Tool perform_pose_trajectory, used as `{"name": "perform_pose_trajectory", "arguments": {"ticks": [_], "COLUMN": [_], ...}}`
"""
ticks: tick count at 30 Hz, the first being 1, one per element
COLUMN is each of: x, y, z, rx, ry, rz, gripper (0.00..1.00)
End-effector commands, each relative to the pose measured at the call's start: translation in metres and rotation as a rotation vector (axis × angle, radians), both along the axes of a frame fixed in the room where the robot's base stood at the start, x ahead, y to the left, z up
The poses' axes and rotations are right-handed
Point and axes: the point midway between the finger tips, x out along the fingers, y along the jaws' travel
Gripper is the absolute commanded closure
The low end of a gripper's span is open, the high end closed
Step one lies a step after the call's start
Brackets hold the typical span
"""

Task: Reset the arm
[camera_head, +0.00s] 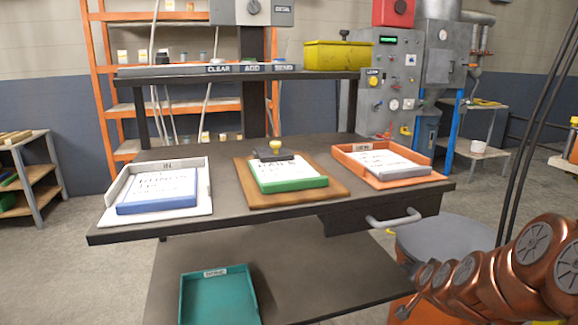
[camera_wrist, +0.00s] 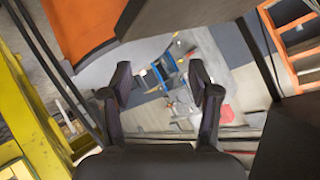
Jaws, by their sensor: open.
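My gripper (camera_wrist: 165,90) shows in the wrist view with its two dark fingers spread apart and nothing between them. Beyond the fingers, the wrist view shows a tilted, distant view of floor and machinery. In the head view my copper-coloured arm is folded at the lower right, beside the desk (camera_head: 300,214); the gripper itself cannot be made out there.
On the desk stand a white tray (camera_head: 108,215) with a blue-edged pad, a wooden board (camera_head: 243,197) with a green-edged pad and stamp, and an orange tray (camera_head: 432,178). A teal tray (camera_head: 185,300) sits below. A drawer handle (camera_head: 394,219) juts out near my arm.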

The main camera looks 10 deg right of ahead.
Motion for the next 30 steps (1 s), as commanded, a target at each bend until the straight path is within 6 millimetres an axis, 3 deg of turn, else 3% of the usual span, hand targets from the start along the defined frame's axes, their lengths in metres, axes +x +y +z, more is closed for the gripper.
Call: {"name": "perform_pose_trajectory", "arguments": {"ticks": [1, 6, 15, 20, 24, 30], "x": [-0.001, -0.020, -0.089, -0.138, -0.189, -0.264], "y": [0.024, 0.095, 0.186, 0.219, 0.239, 0.252], "z": [0.027, 0.060, 0.114, 0.149, 0.183, 0.234], "rx": [0.004, 0.026, 0.032, 0.022, 0.008, -0.013], "ry": [0.036, 0.183, 0.456, 0.608, 0.754, 0.961], "rz": [0.062, 0.247, 0.516, 0.635, 0.729, 0.830], "gripper": [0.39, 0.39, 0.39, 0.39, 0.39, 0.39]}}
